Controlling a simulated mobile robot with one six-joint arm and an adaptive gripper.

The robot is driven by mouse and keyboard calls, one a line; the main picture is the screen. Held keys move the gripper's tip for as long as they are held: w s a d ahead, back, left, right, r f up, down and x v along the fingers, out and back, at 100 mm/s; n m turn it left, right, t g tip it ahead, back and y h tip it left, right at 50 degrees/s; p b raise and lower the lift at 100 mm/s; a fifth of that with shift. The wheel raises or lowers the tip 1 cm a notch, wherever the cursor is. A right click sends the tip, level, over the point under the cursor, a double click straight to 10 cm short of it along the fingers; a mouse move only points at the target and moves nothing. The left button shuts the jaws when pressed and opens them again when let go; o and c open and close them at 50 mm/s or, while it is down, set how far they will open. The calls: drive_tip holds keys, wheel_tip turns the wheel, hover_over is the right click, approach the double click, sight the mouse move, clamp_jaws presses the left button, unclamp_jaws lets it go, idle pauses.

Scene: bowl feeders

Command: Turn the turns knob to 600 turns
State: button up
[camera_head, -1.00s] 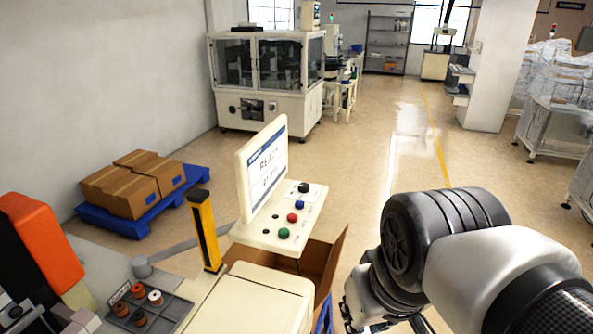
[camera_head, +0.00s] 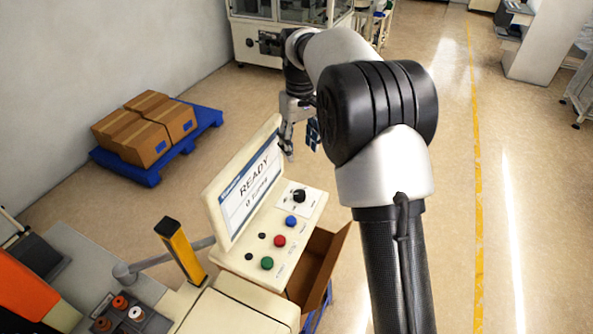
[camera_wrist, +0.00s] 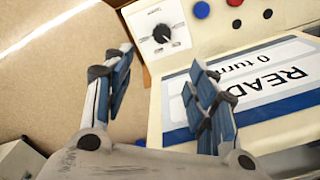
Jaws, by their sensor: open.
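The black turns knob (camera_head: 299,196) sits on a white plate at the far end of the cream control panel (camera_head: 240,262). In the wrist view the knob (camera_wrist: 162,34) shows at the top, beyond and between my fingers, with a white pointer line on it. The screen (camera_head: 250,190) reads READY and 0 turns; it is upside down in the wrist view (camera_wrist: 265,75). My gripper (camera_head: 300,140) is open and empty, behind and above the knob, apart from it. In the wrist view its two blue-padded fingers (camera_wrist: 162,95) are spread wide.
Blue (camera_head: 291,222), red (camera_head: 279,241) and green (camera_head: 267,263) buttons line the panel near the knob. A yellow post (camera_head: 180,250) stands left of the panel. An open cardboard box (camera_head: 322,262) is at its right. Boxes on a blue pallet (camera_head: 150,172) stand farther left.

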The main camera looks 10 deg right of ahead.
sight(299, 193)
wheel_tip(299, 193, down, 17)
drive_tip(key=shift+s+f+b, duration=0.15)
drive_tip(key=shift+b, duration=0.5)
drive_tip(key=shift+c, duration=0.3)
drive_tip(key=c, duration=1)
